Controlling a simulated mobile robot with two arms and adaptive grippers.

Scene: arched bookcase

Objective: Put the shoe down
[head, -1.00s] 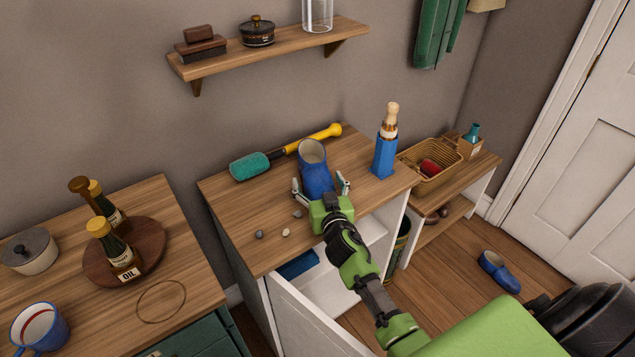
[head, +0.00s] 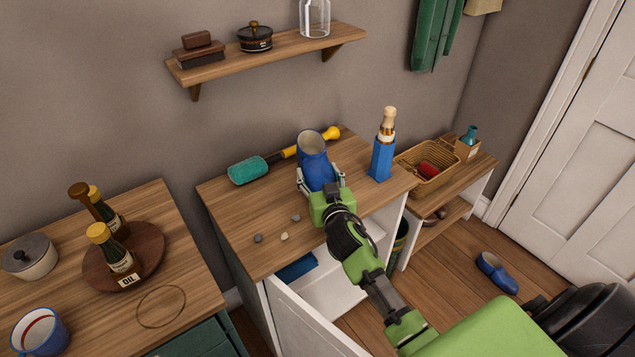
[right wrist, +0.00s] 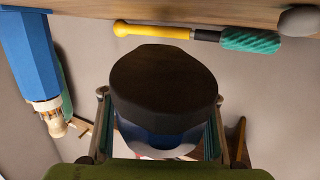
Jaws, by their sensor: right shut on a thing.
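The blue shoe (head: 316,172) is in my right gripper (head: 320,184), above the wooden top of the open white cabinet (head: 240,220). The gripper's fingers are shut on its two sides. The shoe is tilted, with its pale opening upward in the head view. In the right wrist view, where the scene is upside down, its dark sole (right wrist: 163,82) faces the camera, with a gap between it and the wooden top. Another blue shoe (head: 496,272) lies on the floor at the right. My left gripper is not in view.
Small pebbles (head: 284,237) lie at the front left of the top. The cabinet door (head: 308,322) hangs open. A wicker basket (head: 426,172) is on the right bench.

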